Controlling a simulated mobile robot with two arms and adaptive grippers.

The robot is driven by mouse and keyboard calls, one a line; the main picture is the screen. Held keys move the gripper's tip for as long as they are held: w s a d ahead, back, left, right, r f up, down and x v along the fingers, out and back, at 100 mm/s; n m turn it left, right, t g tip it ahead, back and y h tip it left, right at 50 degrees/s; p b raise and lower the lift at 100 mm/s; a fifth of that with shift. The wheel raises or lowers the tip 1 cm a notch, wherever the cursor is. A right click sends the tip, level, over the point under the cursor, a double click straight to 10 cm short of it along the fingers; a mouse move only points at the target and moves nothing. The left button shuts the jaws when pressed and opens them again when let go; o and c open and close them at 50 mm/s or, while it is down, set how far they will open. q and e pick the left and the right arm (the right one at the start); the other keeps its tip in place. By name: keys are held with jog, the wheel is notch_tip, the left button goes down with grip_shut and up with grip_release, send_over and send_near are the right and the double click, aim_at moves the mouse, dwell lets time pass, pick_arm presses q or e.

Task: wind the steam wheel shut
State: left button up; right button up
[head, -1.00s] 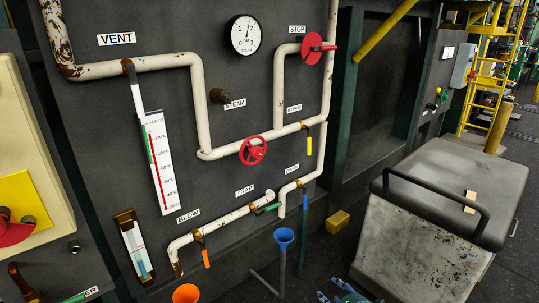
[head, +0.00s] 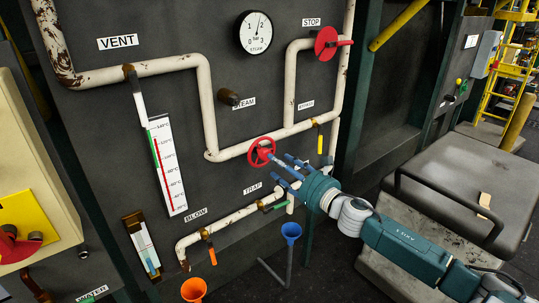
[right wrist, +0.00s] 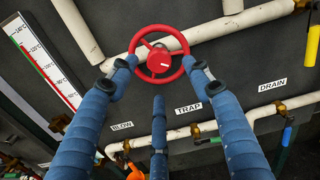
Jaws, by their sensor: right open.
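The red handwheel (head: 262,151) sits on the white pipe in the middle of the dark panel, below the STEAM label (head: 244,104). In the right wrist view the wheel (right wrist: 160,55) faces me, with a round hub and spokes. My right gripper (head: 286,167) reaches in from the right and is open at the wheel. In the right wrist view, two blue fingers of the gripper (right wrist: 159,68) flank the rim left and right, and a third is below. I cannot tell whether the fingertips touch the rim. My left gripper is out of view.
A pressure gauge (head: 255,32) and a red STOP wheel (head: 326,43) are higher on the panel. Pipes with small coloured levers run below the wheel. A blue funnel (head: 291,232) and an orange funnel (head: 194,289) stand low. A grey cart (head: 450,190) is at the right.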

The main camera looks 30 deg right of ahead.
aim_at(263, 153)
jog(key=w, duration=0.2)
jog(key=w+p, duration=0.1)
jog(key=w, duration=0.2)
jog(key=shift+w+a+r+p, duration=0.1)
jog(key=shift+w+a+p, duration=0.25)
jog(key=c, duration=1.2)
jog(key=shift+m, duration=0.3)
